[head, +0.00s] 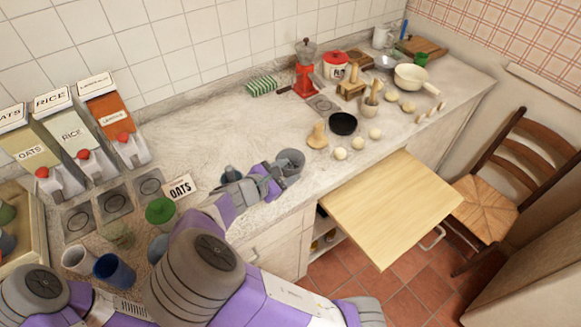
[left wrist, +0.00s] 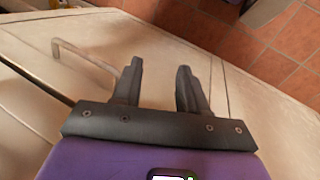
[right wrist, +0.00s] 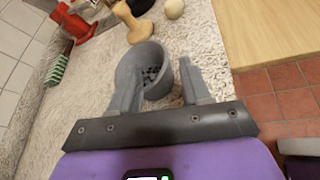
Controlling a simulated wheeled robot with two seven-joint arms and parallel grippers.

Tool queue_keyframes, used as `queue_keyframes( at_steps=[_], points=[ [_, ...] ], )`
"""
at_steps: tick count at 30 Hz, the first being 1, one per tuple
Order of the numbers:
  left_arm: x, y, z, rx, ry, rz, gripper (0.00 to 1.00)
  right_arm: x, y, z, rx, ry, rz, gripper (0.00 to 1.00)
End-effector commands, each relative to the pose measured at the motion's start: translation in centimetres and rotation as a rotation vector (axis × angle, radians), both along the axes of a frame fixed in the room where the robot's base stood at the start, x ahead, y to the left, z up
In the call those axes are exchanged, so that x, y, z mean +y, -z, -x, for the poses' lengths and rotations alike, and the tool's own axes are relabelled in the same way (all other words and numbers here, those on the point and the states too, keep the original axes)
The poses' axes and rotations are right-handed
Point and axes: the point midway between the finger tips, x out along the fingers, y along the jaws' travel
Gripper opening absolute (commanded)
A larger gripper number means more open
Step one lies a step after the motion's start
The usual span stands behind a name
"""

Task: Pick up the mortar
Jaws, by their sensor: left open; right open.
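A grey, round, cup-like mortar (head: 291,161) stands on the counter near its front edge. In the right wrist view the mortar (right wrist: 157,55) is just ahead of the fingers, with dark bits inside. My right gripper (head: 271,178) is open beside it. My left gripper (left wrist: 158,78) is open and empty in the left wrist view, low in front of pale cabinet fronts.
A wooden pull-out board (head: 393,205) juts out right of the mortar. A wooden pestle-like piece (head: 317,136), a black bowl (head: 343,124) and pale balls (head: 340,154) lie beyond it. A chair (head: 490,203) stands right.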

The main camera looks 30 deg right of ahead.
Motion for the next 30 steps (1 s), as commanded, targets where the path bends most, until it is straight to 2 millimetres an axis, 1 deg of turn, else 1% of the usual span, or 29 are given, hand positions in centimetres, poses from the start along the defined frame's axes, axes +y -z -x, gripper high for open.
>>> queue_keyframes(
  at_steps=[6,9,12,17,18,27,30],
  points=[
    [0.0,1.5,0.0,0.000,0.000,0.000,0.43,-3.1,1.4,-0.7,0.001,0.004,0.002,0.47],
    [0.0,1.8,0.0,0.000,0.000,0.000,0.43,-4.0,1.7,-1.0,0.001,0.002,0.001,0.47],
    [0.0,1.8,0.0,0.000,0.000,0.000,0.43,-4.4,1.8,-1.1,0.000,0.001,0.000,0.47],
    [0.0,1.8,0.0,0.000,0.000,0.000,0.43,-4.4,1.7,-1.2,0.000,0.001,0.000,0.47],
    [0.0,1.8,0.0,0.000,0.000,0.000,0.43,-4.4,1.7,-1.2,0.000,0.001,0.000,0.46],
    [0.0,1.8,0.0,-0.001,0.000,0.000,0.43,-4.4,1.7,-1.1,0.001,0.002,0.000,0.00],
    [0.0,1.8,0.0,-0.001,0.000,0.000,0.43,-4.3,1.8,-1.1,0.002,0.002,0.000,0.00]
  ],
)
